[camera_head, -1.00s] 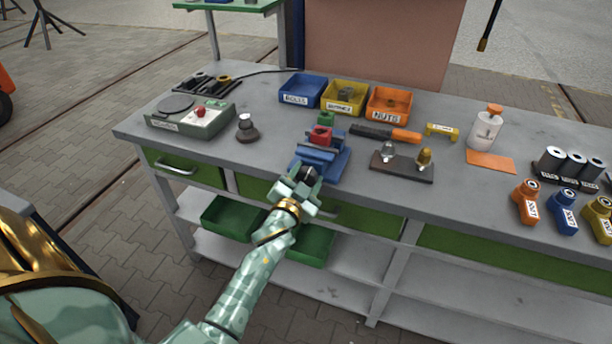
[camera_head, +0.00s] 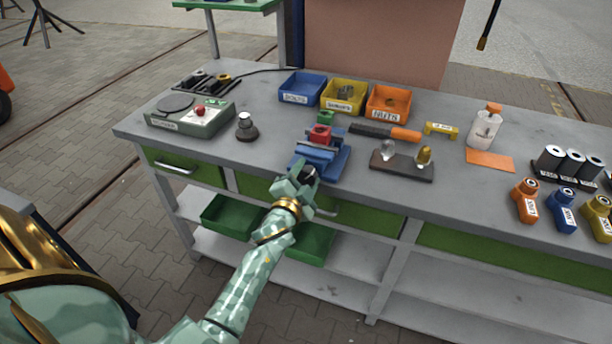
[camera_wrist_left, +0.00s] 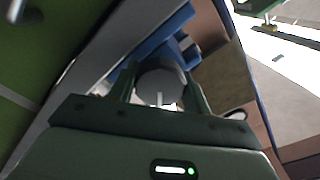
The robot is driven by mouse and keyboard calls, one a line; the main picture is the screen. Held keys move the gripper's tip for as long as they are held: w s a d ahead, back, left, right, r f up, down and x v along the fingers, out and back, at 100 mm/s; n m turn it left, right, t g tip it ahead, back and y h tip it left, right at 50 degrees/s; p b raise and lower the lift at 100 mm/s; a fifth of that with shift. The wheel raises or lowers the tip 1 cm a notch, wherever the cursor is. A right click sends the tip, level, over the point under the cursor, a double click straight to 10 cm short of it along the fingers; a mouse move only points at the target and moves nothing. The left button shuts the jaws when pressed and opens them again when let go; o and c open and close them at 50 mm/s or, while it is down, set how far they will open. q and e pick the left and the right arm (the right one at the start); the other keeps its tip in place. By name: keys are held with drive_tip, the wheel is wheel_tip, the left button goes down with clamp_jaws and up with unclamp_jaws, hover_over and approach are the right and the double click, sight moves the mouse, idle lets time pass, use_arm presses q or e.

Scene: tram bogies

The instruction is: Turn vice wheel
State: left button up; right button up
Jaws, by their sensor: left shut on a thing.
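A blue bench vice (camera_head: 325,160) stands at the front edge of the grey workbench, with a red part (camera_head: 320,134) and a green part (camera_head: 326,118) at its jaws. Its dark round wheel (camera_head: 309,174) faces the front. My left gripper (camera_head: 305,183) is at the wheel, shut on it, and hides much of it in the head view. In the left wrist view the wheel (camera_wrist_left: 160,82) sits between the two green fingers, with a pale mark on its face, and the blue vice body (camera_wrist_left: 160,40) is behind it. My right gripper is not in view.
Blue, yellow and orange bins (camera_head: 388,103) stand behind the vice. A dark stand with two bulb-shaped pieces (camera_head: 402,167) is close on its right, a dark knob-like piece (camera_head: 246,128) on its left.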

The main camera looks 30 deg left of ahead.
use_arm(q)
drive_tip(key=shift+f, duration=0.2)
drive_tip(key=o, duration=1)
drive_tip(key=shift+s, duration=0.15)
